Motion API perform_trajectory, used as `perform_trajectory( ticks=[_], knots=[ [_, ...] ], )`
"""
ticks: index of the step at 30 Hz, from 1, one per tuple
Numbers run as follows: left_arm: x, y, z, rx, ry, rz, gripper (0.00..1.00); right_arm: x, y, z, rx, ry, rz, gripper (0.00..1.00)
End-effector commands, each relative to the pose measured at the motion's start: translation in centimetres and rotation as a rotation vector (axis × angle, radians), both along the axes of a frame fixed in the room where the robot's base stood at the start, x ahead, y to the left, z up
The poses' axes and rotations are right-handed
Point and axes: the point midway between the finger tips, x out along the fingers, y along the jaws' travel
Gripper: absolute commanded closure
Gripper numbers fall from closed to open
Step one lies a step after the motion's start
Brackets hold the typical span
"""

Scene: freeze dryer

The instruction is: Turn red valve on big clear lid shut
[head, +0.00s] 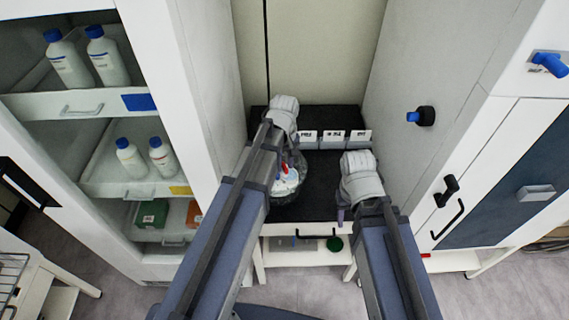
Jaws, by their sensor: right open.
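The big clear lid (287,190) is a round transparent dome on the black bench top, partly covered by my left arm. A small red valve (284,169) shows on its top, with white and blue parts close to it. My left gripper (290,148) reaches over the lid from the left; its fingers are mostly hidden below its wrist, so its opening and any contact with the valve cannot be made out. My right gripper (345,208) is open to the right of the lid, over the bench, apart from the lid.
Several labelled grey boxes (333,139) stand at the back of the black bench top (318,182). An open cabinet (62,105) with white bottles stands left. A white machine with a blue-black knob (421,116) stands right. Some black surface between the grippers is clear.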

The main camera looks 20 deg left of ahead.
Motion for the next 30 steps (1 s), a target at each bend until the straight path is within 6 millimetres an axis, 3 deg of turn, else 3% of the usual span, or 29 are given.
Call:
perform_trajectory(
  ticks=[1, 8, 30],
  knots=[
    [0.0, 0.0, 0.0, 0.0, 0.0, 0.0, 0.74, 0.0, 0.0, 0.0, 0.0, 0.0, 0.0, 0.5],
    [0.0, 0.0, -0.01, 0.0, 0.0, 0.0, 1.0, 0.0, 0.0, -0.01, 0.0, 0.0, 0.0, 0.5],
    [-0.01, -0.01, -0.01, 0.0, 0.0, -0.084, 1.0, 0.0, 0.0, -0.01, 0.0, 0.0, 0.0, 0.5]
  ],
)
